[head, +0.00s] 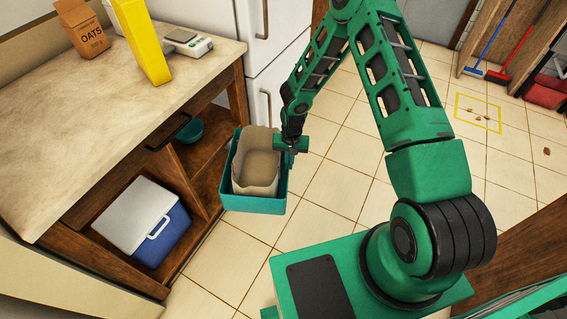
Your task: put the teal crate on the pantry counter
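The teal crate (252,205) hangs in the air beside the counter's right end, lower than the countertop, with a beige open-topped container (262,172) inside it. My gripper (290,148) is at the crate's right rim and appears shut on it; the fingertips are too small to see clearly. The pantry counter (110,110) is at the left, with a pale worktop and a wooden frame. The crate is apart from the worktop, and it hides part of the floor and the shelf edge behind it.
An oats box (82,28), a yellow box (141,42) and a kitchen scale (188,42) stand at the worktop's back. Its front and middle are clear. Below are a blue cooler (150,225) and teal bowl (190,130). A yellow floor marking (478,97) surrounds small brown bits.

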